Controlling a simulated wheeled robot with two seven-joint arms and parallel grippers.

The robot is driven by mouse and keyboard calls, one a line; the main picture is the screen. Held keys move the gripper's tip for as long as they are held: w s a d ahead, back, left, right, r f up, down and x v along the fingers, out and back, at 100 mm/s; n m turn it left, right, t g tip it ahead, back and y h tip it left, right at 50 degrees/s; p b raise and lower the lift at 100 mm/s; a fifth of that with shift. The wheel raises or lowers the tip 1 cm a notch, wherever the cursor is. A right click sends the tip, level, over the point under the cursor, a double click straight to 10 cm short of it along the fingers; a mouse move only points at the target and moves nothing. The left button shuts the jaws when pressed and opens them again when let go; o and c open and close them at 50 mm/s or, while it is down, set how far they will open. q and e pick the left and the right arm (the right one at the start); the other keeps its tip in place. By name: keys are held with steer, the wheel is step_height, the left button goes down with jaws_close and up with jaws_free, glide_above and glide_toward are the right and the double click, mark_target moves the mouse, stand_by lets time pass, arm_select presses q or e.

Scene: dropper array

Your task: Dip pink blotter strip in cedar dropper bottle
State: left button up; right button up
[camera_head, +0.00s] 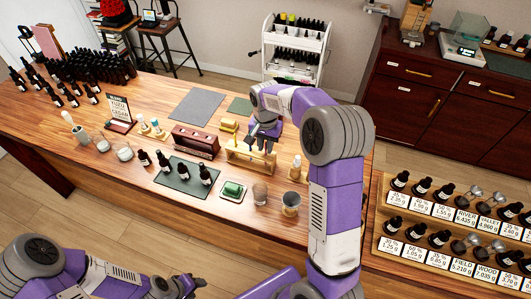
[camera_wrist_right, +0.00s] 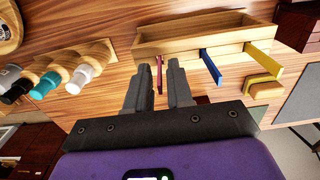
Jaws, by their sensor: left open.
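The pink blotter strip (camera_wrist_right: 159,74) stands out from a wooden strip holder (camera_wrist_right: 205,32) in the right wrist view, with a blue and a yellow strip along the same holder. My right gripper (camera_wrist_right: 161,68) has its fingers apart, one on each side of the pink strip, with gaps visible. In the head view my right gripper (camera_head: 264,132) is over the holder (camera_head: 250,162). Dark dropper bottles (camera_head: 184,171) stand on and beside a dark green mat; their labels are too small to read, so I cannot tell which is cedar.
A small sign (camera_head: 119,112) stands at the left of the table. A dark red wooden block (camera_head: 195,142) is left of the holder. A green item on a white tray (camera_head: 233,190) and a metal cup (camera_head: 290,203) are near the front. A grey mat (camera_head: 197,104) is clear.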

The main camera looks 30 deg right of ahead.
jaws_close()
steer(key=shift+r, duration=0.25)
steer(key=shift+r+p, duration=0.4)
steer(key=shift+p, duration=0.15)
step_height(320, 180, up, 8)
steer(key=p, duration=0.6)
steer(key=shift+f, duration=0.3)
